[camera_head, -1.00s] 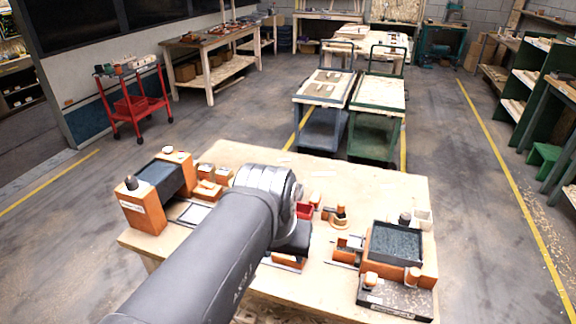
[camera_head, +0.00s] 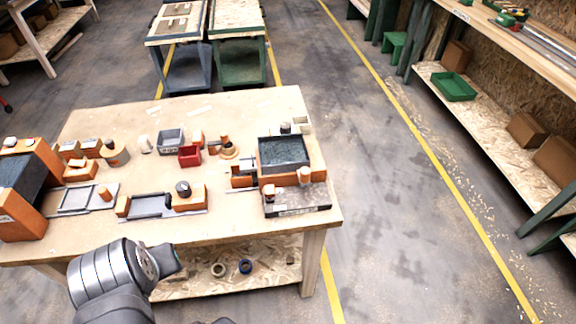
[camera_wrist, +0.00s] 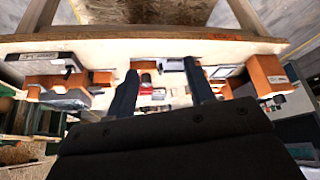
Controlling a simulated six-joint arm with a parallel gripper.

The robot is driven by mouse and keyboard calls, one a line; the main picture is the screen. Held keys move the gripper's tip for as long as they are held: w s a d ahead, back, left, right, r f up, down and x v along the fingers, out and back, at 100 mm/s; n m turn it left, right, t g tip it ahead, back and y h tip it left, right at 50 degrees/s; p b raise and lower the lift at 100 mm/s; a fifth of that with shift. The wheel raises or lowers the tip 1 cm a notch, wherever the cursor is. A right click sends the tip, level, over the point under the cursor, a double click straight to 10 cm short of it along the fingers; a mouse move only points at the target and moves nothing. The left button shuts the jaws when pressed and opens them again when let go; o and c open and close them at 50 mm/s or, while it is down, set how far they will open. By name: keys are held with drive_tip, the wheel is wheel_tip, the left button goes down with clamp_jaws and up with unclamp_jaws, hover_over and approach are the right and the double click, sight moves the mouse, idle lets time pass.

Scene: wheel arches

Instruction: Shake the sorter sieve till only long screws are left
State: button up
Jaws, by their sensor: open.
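Several sorting stations stand on the table, and I cannot tell for sure which is the sorter sieve. At the right, a dark speckled tray (camera_head: 284,152) sits in an orange frame on a dark labelled base (camera_head: 296,204). At the front middle, a grey tray (camera_head: 150,206) lies between orange blocks. At the left is a big orange unit with a dark sloping panel (camera_head: 18,178). No screws can be made out. My gripper, seen in the wrist view (camera_wrist: 161,86), is open and empty, its dark fingers apart. My arm's end is in front of the table's near edge.
The wooden table (camera_head: 250,222) also carries a red bin (camera_head: 189,156), a grey bin (camera_head: 171,141) and small round parts. Its lower shelf holds rings (camera_head: 218,269). Two carts stand behind it.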

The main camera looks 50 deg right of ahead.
drive_tip(key=w+d+r+m+g, duration=0.2)
drive_tip(key=w+d+r+m, duration=0.15)
drive_tip(key=d+r, duration=0.4)
drive_tip(key=m+g+y, duration=0.2)
drive_tip(key=m+g, duration=0.1)
drive_tip(key=m, duration=0.3)
hover_over(305, 170)
wheel_tip(305, 170, down, 17)
drive_tip(key=shift+f, duration=0.1)
